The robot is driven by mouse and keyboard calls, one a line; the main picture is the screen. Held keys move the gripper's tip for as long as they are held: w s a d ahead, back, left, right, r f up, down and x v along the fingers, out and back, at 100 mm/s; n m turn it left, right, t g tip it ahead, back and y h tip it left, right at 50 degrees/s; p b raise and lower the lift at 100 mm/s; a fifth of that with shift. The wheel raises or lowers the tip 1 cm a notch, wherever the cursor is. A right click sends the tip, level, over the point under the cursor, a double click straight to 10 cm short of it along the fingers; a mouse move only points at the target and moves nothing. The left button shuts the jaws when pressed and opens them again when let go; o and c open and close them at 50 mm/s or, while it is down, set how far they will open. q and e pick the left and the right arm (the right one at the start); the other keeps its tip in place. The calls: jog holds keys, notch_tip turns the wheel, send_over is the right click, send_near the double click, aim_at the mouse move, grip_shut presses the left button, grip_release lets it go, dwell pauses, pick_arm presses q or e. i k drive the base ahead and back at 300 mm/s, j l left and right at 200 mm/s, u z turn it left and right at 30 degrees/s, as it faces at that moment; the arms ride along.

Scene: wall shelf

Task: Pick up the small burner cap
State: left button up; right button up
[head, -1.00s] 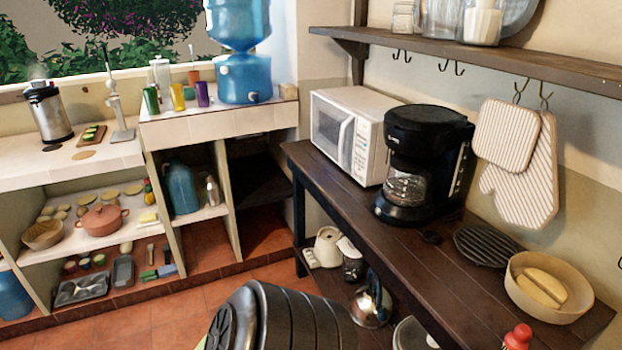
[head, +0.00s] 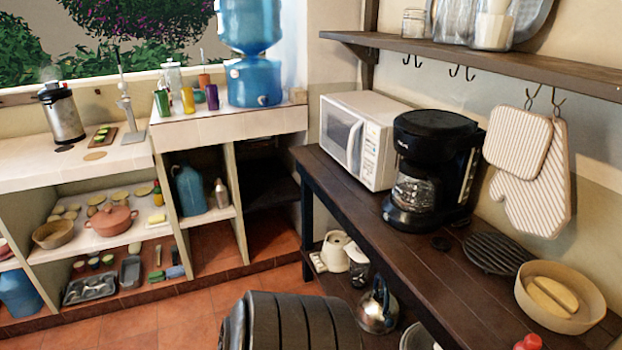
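A small flat black disc (head: 440,243), which looks like the small burner cap, lies on the dark wooden table (head: 350,203). It is in front of the coffee maker (head: 428,170) and left of a round black grate (head: 496,253). Another dark piece (head: 460,220) lies just behind it, close to the coffee maker's base, and its shape is hard to make out. Neither gripper shows in the head view. Only a thick black ribbed part of my own arm is at the bottom middle.
A white microwave (head: 362,140) stands behind the coffee maker. A wooden bowl (head: 585,312) stands at the table's near right. A wall shelf (head: 480,60) with hooks and hanging mitts (head: 540,190) is above. A kettle (head: 377,308) sits below the table. Red tiled floor is open at left.

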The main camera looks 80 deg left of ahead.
aim_at(441, 243)
jog(key=u, duration=1.7)
jog(key=i+j+z, duration=0.1)
jog(key=z, duration=0.25)
jog(key=i+j+z, duration=0.1)
jog(key=j+z, duration=0.4)
jog(key=z, duration=0.25)
jog(key=i, duration=0.05)
